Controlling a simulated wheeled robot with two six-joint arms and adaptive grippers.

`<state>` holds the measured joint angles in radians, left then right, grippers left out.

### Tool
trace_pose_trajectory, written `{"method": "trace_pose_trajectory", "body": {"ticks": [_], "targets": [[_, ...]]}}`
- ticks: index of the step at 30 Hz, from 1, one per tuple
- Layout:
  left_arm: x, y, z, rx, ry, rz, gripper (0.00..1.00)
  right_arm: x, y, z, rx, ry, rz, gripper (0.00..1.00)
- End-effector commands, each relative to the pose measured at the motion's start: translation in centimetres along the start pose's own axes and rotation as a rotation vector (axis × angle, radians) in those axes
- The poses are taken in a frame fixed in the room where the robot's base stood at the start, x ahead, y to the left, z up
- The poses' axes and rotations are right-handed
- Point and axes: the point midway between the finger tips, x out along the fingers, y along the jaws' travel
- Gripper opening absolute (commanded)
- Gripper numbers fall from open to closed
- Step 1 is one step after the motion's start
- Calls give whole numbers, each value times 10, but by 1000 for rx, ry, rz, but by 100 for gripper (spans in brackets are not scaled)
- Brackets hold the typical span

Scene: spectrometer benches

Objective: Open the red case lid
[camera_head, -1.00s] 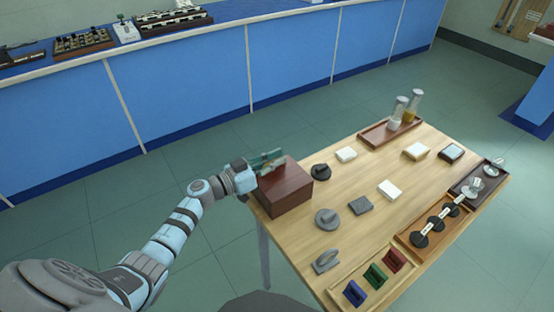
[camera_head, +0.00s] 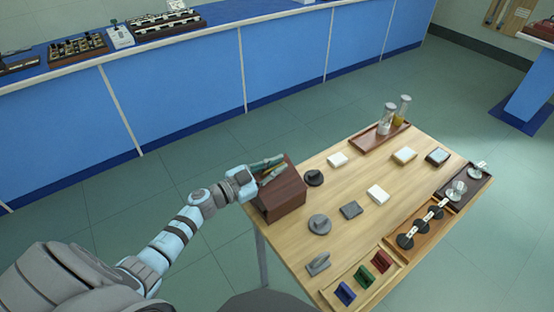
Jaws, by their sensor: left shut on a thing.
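The dark red-brown case (camera_head: 284,197) sits at the left corner of the wooden table. Its top looks tilted, with the far edge higher; I cannot tell how wide any gap is. My left gripper (camera_head: 266,172) reaches in from the left and is shut at the case's upper left edge. Its greenish fingers lie over the top there. The exact contact is too small to see, and the left side of the case is partly hidden by the gripper. My right gripper is not in view.
On the wooden table (camera_head: 335,210), a dark round knob (camera_head: 314,177) stands close right of the case. Grey and white blocks lie beyond it. A tray of coloured blocks (camera_head: 363,279) is at the near edge. Open floor lies left of the table, before the blue bench (camera_head: 190,90).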

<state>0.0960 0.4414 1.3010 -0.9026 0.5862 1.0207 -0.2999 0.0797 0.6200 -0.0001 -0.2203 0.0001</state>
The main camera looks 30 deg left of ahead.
Motion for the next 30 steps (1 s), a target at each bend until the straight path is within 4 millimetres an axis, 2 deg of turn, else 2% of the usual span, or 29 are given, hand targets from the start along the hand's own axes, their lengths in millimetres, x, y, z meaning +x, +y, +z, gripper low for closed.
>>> {"method": "trace_pose_trajectory", "body": {"ticks": [1, 12, 21, 30], "targets": [[0, 4, -11, 34, 6, 5, 0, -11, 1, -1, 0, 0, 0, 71], [1, 32, -33, 386, 4, 4, 0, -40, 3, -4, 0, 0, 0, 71], [0, 60, -42, 671, 1, 3, 0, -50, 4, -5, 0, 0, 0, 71], [0, 89, -43, 955, -2, 2, 0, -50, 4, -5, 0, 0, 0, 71]]}}
